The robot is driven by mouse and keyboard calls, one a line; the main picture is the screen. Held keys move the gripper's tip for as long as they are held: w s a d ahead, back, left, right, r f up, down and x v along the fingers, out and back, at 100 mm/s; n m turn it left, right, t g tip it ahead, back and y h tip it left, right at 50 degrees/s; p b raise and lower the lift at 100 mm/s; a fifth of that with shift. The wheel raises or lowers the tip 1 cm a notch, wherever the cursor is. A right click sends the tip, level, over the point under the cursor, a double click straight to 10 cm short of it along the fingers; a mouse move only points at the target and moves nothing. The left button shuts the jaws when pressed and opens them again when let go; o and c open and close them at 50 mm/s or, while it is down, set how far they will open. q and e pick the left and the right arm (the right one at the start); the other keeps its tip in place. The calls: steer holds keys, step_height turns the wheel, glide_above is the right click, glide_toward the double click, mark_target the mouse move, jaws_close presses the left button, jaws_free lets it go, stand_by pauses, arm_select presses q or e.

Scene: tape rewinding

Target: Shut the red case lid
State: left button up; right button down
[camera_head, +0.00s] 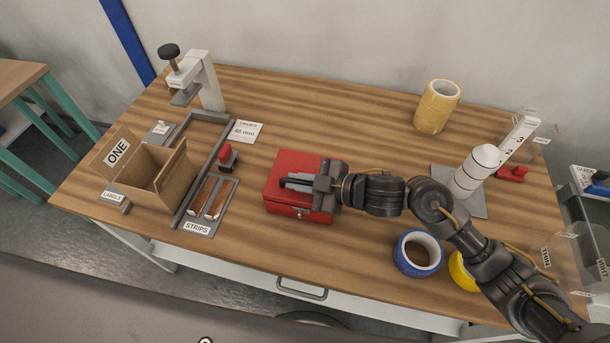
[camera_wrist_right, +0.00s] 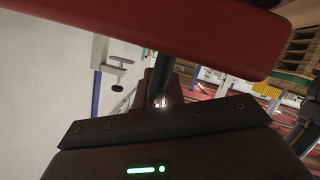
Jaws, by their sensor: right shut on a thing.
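The red case (camera_head: 297,165) sits on the middle of the wooden bench, with a metal latch on its front side. Its lid looks down on the base from above, though my gripper and arm cover its right part. My right gripper (camera_head: 300,184) lies over the top of the case, coming from the right, and is shut on the dark handle of the lid. In the right wrist view, a red slab of the case (camera_wrist_right: 190,35) fills the top, close to the camera, and a dark bar rises from the gripper. My left gripper is out of view.
A blue tape roll (camera_head: 401,254) and a yellow roll (camera_head: 462,272) stand near my right forearm. Yellow rolls (camera_head: 437,107) are stacked at the back. An open cardboard box (camera_head: 145,175) and a strips tray (camera_head: 212,199) stand left. Bare bench lies behind the case.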

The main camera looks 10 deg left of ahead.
steer(key=shift+s+f, duration=0.25)
steer(key=shift+f, duration=0.15)
steer(key=c, duration=1.8)
jaws_free()
steer(key=shift+o, duration=0.2)
steer(key=shift+d+r, duration=0.2)
steer(key=p+v, duration=0.5)
steer(key=v, duration=0.4)
steer(key=shift+p, duration=0.3)
steer(key=shift+s+d+r, duration=0.1)
steer(key=shift+s+d, duration=0.1)
steer(key=shift+d, duration=0.45)
